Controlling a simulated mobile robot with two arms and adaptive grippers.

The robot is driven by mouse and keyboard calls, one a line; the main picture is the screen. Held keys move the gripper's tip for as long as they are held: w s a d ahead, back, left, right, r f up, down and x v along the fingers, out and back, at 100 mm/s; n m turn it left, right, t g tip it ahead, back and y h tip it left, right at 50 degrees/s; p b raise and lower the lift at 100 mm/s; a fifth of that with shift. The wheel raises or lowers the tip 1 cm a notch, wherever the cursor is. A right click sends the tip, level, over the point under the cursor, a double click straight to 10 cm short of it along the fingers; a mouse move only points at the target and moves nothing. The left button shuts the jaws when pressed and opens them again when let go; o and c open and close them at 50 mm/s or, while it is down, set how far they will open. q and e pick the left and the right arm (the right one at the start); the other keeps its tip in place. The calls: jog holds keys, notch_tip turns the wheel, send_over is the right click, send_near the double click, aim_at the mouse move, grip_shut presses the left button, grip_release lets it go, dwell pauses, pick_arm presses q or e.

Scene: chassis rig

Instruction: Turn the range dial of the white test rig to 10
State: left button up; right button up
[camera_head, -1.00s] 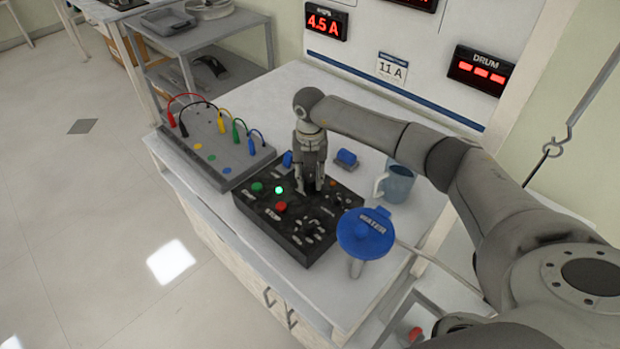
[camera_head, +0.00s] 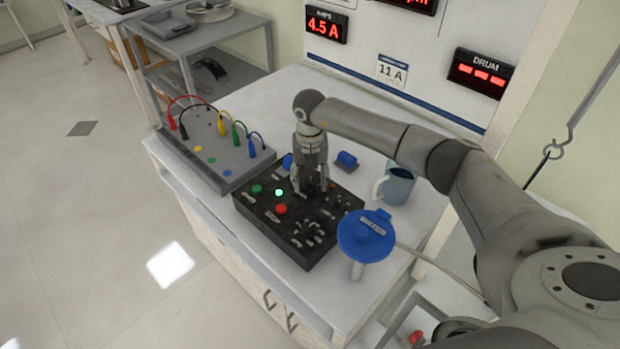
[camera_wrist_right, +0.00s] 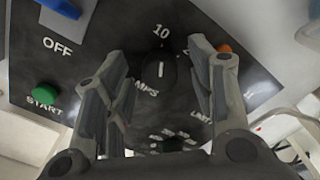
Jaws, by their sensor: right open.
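A black box panel (camera_head: 275,232) lies on the white bench, with a round black dial (camera_wrist_right: 155,72) marked by a white pointer line. The pointer is aimed roughly at the printed "10" (camera_wrist_right: 161,31). The word beside the dial, partly hidden by a finger, ends in "MPS". My right gripper (camera_head: 311,187) points down over the panel. In the right wrist view my right gripper (camera_wrist_right: 165,88) has its fingers apart, one on each side of the dial. I cannot tell whether they touch it. My left gripper is out of view.
The panel has a green START button (camera_wrist_right: 46,96) and a red button (camera_head: 281,209). A blue-topped WATER object (camera_head: 366,240) stands at its right, with a mug (camera_head: 398,184) behind. A grey cable board (camera_head: 215,160) stands at left. The wall display (camera_head: 326,26) reads 4.5 A.

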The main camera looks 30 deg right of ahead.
aim_at(309, 181)
jog(key=shift+r, duration=0.25)
notch_tip(309, 181, up, 12)
jog(key=shift+f, duration=0.2)
jog(key=shift+a+f, duration=0.1)
dwell(0.5)
